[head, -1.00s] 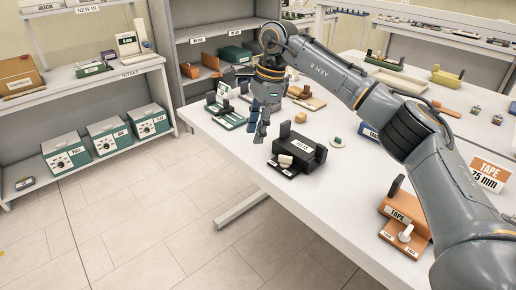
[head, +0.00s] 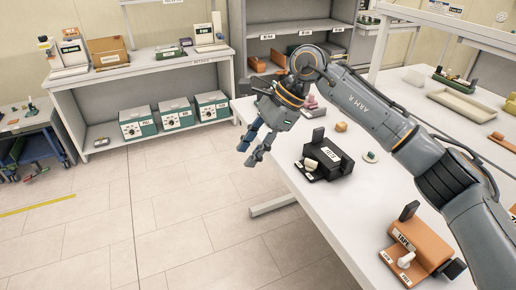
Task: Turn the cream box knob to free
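I cannot pick out a cream box with a knob for certain. A black box with a cream knob (head: 312,165) stands on the white table, near its left edge. An orange box (head: 420,240) marked TAPE, with a white knob (head: 405,260), stands at the lower right of the table. My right gripper (head: 248,155) points down and left, its two fingers apart and empty. In the picture it is left of the black box, over the table's edge and the floor. My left gripper is out of view.
Green boxes with pale dial fronts (head: 137,124) sit on the lower shelf at the back left. A shallow cream tray (head: 466,107) lies at the table's far right.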

